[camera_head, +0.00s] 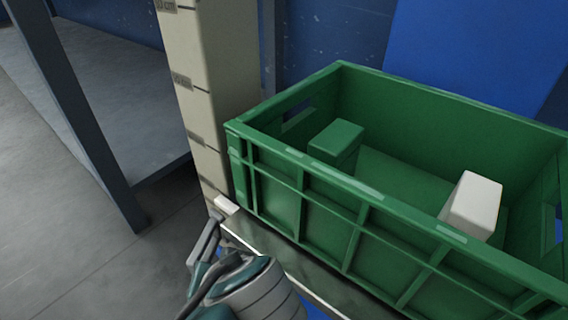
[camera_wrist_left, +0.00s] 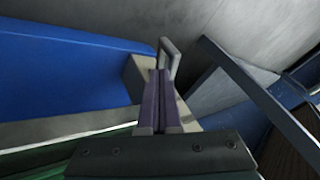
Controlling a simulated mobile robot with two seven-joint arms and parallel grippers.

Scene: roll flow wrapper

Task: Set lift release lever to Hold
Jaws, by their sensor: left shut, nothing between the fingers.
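In the left wrist view, my left gripper (camera_wrist_left: 159,85) is shut and empty, its two purple-padded fingers pressed together. A grey loop-shaped handle (camera_wrist_left: 171,52), which looks like the lift release lever, stands just beyond and slightly right of the fingertips. I cannot tell whether the fingers touch it, and no Hold marking is readable. A beige block (camera_wrist_left: 134,78) sits behind the fingers. In the head view, my left wrist is at the bottom, and a small whitish block (camera_head: 226,205) is at the platform's corner. My right gripper is not in view.
A green crate (camera_head: 330,185) with a green block (camera_head: 336,140) and a white block (camera_head: 473,205) inside stands on the platform, right of my left arm. A beige marked post (camera_head: 205,90) rises at its left corner. A dark metal frame (camera_head: 75,110) stands further left.

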